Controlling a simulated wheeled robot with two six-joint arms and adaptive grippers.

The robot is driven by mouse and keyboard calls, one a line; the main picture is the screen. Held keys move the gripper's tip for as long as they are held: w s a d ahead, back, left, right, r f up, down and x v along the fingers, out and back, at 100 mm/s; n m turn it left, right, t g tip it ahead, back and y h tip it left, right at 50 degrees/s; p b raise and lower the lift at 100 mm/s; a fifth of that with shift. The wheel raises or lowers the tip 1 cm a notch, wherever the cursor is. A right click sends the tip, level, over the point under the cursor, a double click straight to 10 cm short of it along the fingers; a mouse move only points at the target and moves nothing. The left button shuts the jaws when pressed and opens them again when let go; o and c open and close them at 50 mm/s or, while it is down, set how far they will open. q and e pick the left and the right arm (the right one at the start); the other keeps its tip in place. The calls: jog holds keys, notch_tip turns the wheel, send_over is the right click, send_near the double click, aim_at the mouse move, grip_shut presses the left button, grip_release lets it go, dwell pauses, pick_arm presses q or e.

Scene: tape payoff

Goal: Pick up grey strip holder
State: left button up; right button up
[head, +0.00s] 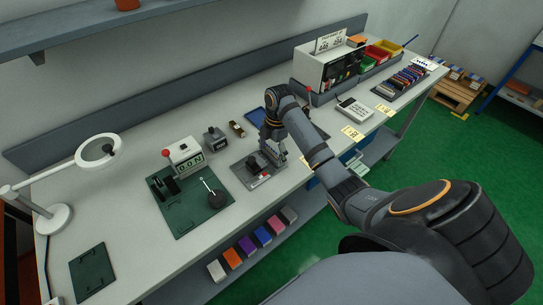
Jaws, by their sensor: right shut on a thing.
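My right gripper (268,133) points down over the back of a grey plate (241,175) near the front of the bench. It is shut on a small grey piece, which looks like the grey strip holder (277,150). The fingers partly hide it, and I cannot tell whether it touches the plate. A dark block (256,163) and a small part with a red mark sit on the plate just in front of the gripper. My left gripper is not in view.
Left of the plate, a green mat (190,222) carries a white counter box (186,156) and a black round base. A lamp (55,215) stands at far left. A white label cabinet (322,66) and colored bins stand behind right. Several colored boxes lie on the lower shelf.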

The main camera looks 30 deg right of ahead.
aim_at(270, 157)
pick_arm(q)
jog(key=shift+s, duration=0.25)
pick_arm(e)
jog(key=shift+c, duration=0.6)
jog(key=shift+r+b, duration=0.35)
jog(key=shift+r, duration=0.75)
jog(key=shift+s+a+r+p, duration=0.1)
jog(key=shift+s+r+p, duration=0.1)
jog(key=shift+r+p, duration=0.7)
pick_arm(q)
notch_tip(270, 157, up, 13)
jog(key=p, duration=1.1)
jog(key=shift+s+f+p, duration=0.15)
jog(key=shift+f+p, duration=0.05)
jog(key=shift+p, duration=0.1)
pick_arm(e)
jog(key=s+a+r, duration=0.6)
jog(key=s+r, duration=0.3)
jog(key=s, duration=0.3)
jog(key=shift+a, duration=0.3)
